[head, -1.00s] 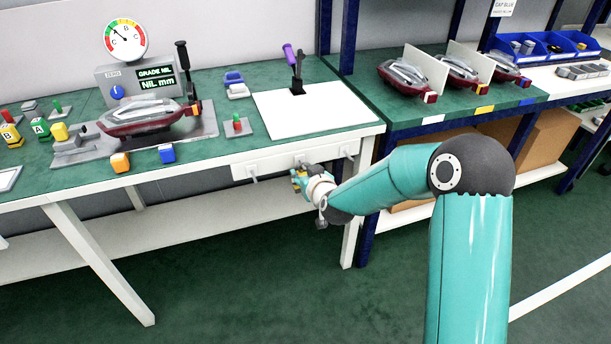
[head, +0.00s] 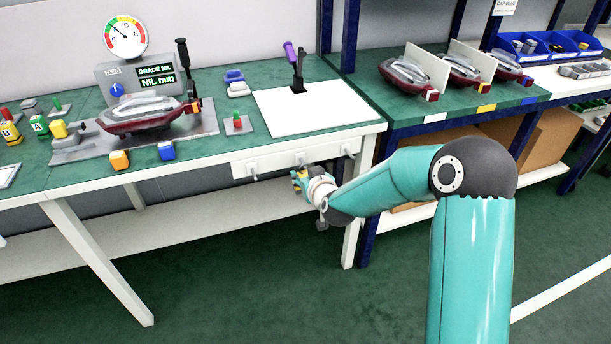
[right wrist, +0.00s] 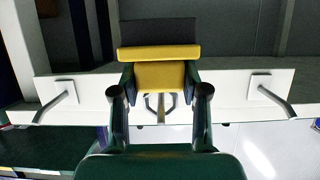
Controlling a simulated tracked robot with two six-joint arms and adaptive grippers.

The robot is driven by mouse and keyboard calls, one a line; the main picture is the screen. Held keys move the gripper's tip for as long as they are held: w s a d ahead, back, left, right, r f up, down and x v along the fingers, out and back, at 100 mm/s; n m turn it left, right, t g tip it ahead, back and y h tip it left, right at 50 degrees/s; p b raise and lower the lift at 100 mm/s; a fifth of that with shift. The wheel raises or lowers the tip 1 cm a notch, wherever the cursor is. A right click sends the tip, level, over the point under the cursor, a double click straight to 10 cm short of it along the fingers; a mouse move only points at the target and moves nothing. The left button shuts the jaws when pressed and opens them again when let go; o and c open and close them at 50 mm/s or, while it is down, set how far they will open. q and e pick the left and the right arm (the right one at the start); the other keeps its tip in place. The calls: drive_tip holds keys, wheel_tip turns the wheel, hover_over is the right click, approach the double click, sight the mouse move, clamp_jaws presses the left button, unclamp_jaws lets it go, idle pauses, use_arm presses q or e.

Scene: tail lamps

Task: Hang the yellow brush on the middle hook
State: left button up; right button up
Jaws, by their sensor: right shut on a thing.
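The yellow brush (right wrist: 158,53) is between the fingers of my right gripper (right wrist: 160,80) in the right wrist view. The gripper is shut on its yellow body, and a dark part extends beyond it. In the head view the right gripper (head: 301,183) is at the front of the bench, just below the middle hook (head: 300,159) on the white rail (head: 275,164). In the wrist view grey bent metal shows between the fingers, near the brush; I cannot tell whether the brush touches the hook. My left gripper is out of view.
The left hook (head: 252,171) and right hook (head: 346,149) look empty. Above the rail lies a white board (head: 310,110) with a purple-handled tool (head: 291,55). A white lower shelf (head: 190,222) runs under the bench. The green floor in front is clear.

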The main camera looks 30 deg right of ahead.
idle(0.4)
drive_tip(key=o, duration=1.3)
drive_tip(key=shift+c, duration=0.2)
drive_tip(key=v, duration=1.2)
drive_tip(key=shift+f, duration=0.1)
